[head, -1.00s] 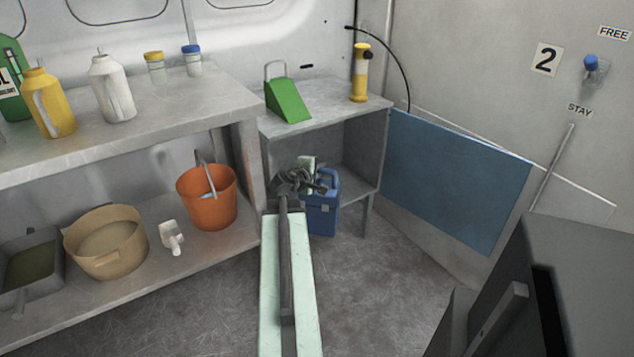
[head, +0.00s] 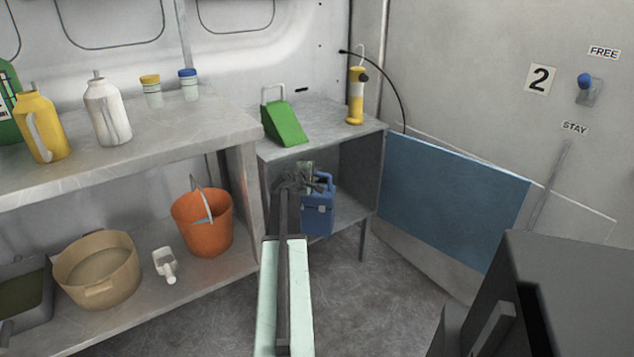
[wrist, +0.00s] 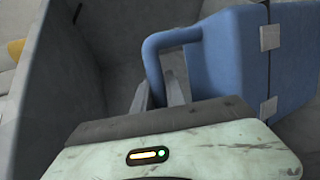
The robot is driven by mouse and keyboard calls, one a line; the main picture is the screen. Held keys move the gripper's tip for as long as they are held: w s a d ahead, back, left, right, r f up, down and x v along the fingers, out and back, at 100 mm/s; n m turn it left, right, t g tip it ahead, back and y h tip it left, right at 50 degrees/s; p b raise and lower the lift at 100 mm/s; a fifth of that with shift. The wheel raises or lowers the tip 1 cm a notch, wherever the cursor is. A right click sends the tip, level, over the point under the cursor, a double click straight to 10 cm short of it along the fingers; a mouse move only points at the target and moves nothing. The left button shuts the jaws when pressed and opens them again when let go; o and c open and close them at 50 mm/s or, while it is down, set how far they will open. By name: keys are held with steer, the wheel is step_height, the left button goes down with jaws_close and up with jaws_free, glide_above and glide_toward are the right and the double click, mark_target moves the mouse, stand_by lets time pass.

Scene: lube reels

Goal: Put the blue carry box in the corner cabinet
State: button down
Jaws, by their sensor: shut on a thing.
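The blue carry box (head: 318,212) has a handle and pale latches. In the head view it is at the open front of the corner cabinet (head: 352,172), upright or nearly so. My gripper (head: 309,184) is shut on the box's handle, and my arm hides part of the box's left side. In the wrist view the box (wrist: 228,62) fills the right, with its handle loop reaching left between my gripper's fingers (wrist: 160,92). I cannot tell whether the box rests on the cabinet's shelf or hangs just above it.
A green wedge (head: 285,123) and a yellow lamp (head: 355,98) stand on the cabinet top. The left bench (head: 190,125) holds bottles and jars above, and an orange bucket (head: 203,222) and a tan tub (head: 97,268) below. A blue panel (head: 450,203) leans at the right.

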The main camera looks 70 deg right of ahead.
steer(key=shift+d, duration=0.45)
step_height(320, 180, down, 4)
steer(key=b, duration=0.3)
steer(key=shift+a+r+b, duration=0.1)
steer(key=shift+b, duration=0.3)
steer(key=shift+r, duration=0.1)
steer(key=c, duration=1.8)
jaws_free()
steer(key=shift+f, duration=0.2)
steer(key=o, duration=0.4)
steer(key=shift+r, duration=0.1)
steer(key=shift+o, duration=0.2)
steer(key=shift+r, duration=0.1)
